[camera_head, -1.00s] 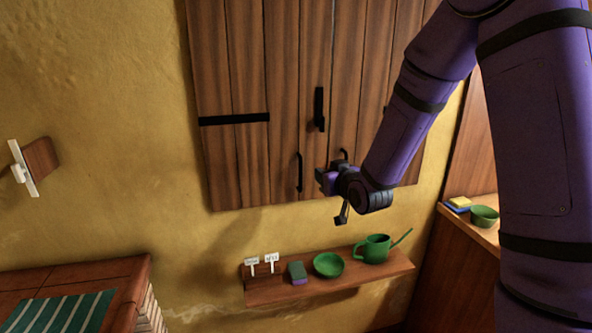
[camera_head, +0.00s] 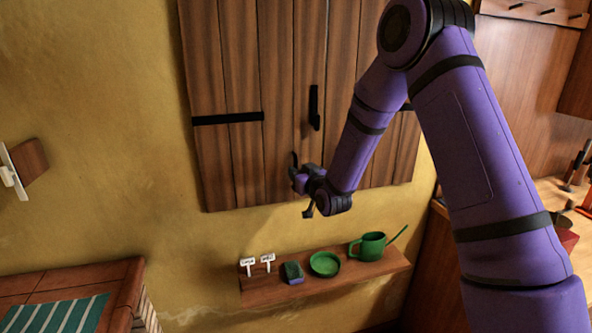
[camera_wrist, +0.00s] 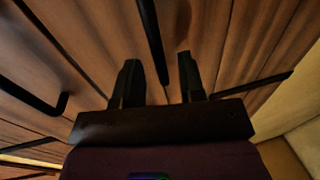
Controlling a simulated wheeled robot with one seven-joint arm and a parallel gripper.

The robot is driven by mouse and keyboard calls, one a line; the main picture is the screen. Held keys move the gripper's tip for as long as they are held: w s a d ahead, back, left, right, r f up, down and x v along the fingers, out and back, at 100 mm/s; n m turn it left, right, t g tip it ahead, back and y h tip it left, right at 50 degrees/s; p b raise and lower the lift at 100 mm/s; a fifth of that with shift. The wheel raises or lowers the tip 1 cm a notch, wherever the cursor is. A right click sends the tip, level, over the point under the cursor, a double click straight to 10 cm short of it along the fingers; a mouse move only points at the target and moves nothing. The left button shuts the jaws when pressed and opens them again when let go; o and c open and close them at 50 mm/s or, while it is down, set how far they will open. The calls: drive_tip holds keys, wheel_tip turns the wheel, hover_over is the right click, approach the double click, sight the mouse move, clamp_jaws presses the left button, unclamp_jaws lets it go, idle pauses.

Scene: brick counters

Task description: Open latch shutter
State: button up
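The wooden shutter (camera_head: 235,70) of vertical brown planks is closed on the yellow wall. A black upright latch bar (camera_head: 314,108) sits near its middle in the head view. A black handle (camera_head: 293,158) is lower left of it, just above my gripper (camera_head: 298,178). In the wrist view my gripper (camera_wrist: 159,62) is open, its two dark fingers apart. The latch bar (camera_wrist: 150,35) runs down between them in the picture; I cannot tell whether it touches them. A bent black handle (camera_wrist: 58,104) shows to the left. My arm hides the shutter's right part.
Below the shutter, a wooden shelf (camera_head: 262,297) holds a green watering can (camera_head: 371,246), a green bowl (camera_head: 325,263), a sponge (camera_head: 292,272) and white plant labels (camera_head: 257,264). A brick counter (camera_head: 122,290) stands lower left. The wall left of the shutter is mostly clear.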

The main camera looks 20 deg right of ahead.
drive_tip(key=shift+w+a, duration=0.25)
drive_tip(key=shift+w, duration=0.95)
drive_tip(key=shift+c, duration=0.5)
clamp_jaws()
